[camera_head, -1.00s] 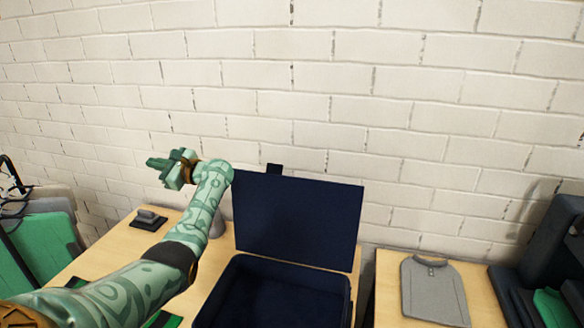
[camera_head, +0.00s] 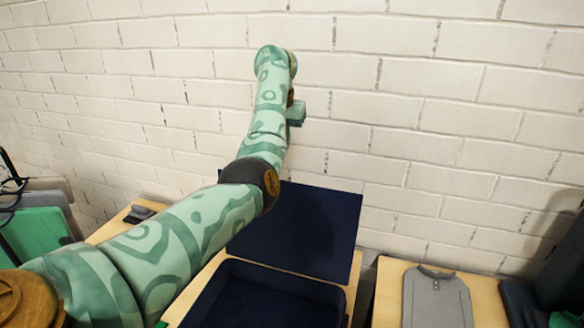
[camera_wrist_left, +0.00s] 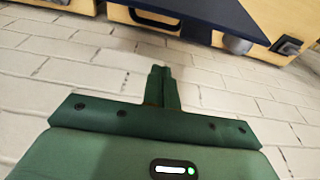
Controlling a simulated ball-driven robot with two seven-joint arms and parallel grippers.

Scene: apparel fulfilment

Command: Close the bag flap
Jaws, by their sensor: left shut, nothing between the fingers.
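The dark navy bag (camera_head: 262,303) sits open on the wooden table, its inside visible and appearing empty. Its flap (camera_head: 318,225) stands raised at the back, against the white brick wall side. My left arm crosses in front of the flap's left part. My left gripper (camera_head: 296,112) is above the flap, apart from it, and mostly hidden by my own wrist. In the left wrist view its fingers (camera_wrist_left: 161,86) are shut together with nothing between them. A dark blue panel, which looks like the flap (camera_wrist_left: 215,14), shows at the top there. My right gripper is not in view.
A grey folded shirt (camera_head: 437,300) lies on a second wooden table at right, beside dark bins (camera_head: 562,258). A small grey object (camera_head: 139,213) sits on the left table's back corner. Green garments (camera_head: 32,238) are at far left. The brick wall (camera_head: 420,100) stands close behind.

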